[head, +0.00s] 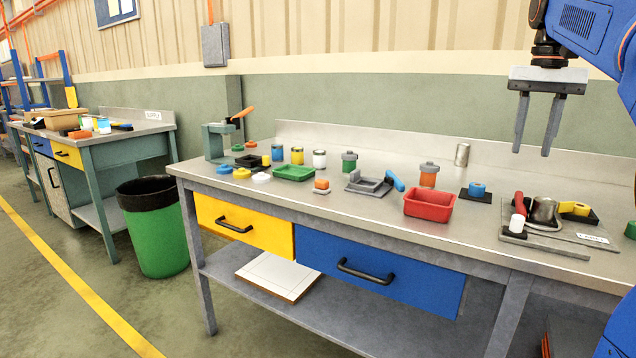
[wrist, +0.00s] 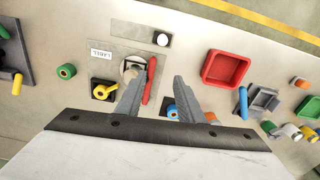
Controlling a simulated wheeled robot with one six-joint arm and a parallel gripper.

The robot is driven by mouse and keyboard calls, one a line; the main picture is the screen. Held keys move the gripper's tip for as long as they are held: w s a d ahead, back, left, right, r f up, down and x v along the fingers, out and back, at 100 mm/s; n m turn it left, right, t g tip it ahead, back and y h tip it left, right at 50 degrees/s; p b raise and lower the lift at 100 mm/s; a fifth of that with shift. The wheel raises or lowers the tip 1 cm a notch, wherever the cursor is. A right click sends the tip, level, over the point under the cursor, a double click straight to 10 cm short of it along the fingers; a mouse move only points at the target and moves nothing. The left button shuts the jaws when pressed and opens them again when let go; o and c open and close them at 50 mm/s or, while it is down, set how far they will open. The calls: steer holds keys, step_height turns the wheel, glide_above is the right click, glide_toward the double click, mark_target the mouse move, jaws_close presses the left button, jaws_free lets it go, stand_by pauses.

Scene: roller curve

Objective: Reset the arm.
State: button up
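My gripper (head: 537,125) hangs from my blue arm at the upper right of the head view, fingers pointing down. It is above and apart from the grey workbench (head: 340,190). The two grey fingers are spread with clear space between them and nothing in it. In the wrist view my gripper (wrist: 158,90) also shows open and empty, with the bench top far below the fingertips. The arm's base is mostly out of the picture.
A red tray (head: 430,204) and green tray (head: 294,172) lie left. A green bin (head: 158,236) stands on the floor. The air around my gripper is clear.

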steer(key=s+a+f+n+t, duration=0.1)
steer(key=s+a+f+n, duration=0.1)
steer(key=s+a+f, duration=0.4)
steer(key=s+a+f+n+t, duration=0.1)
steer(key=s+a+f, duration=0.5)
steer(key=f, duration=1.1)
steer(key=s+a+f+n+t, duration=0.2)
steer(key=s+a+f, duration=0.4)
steer(key=s+f, duration=0.4)
step_height(320, 180, down, 2)
steer(key=shift+s+f+n, duration=0.15)
steer(key=shift+s+n, duration=0.2)
steer(key=shift+n, duration=0.15)
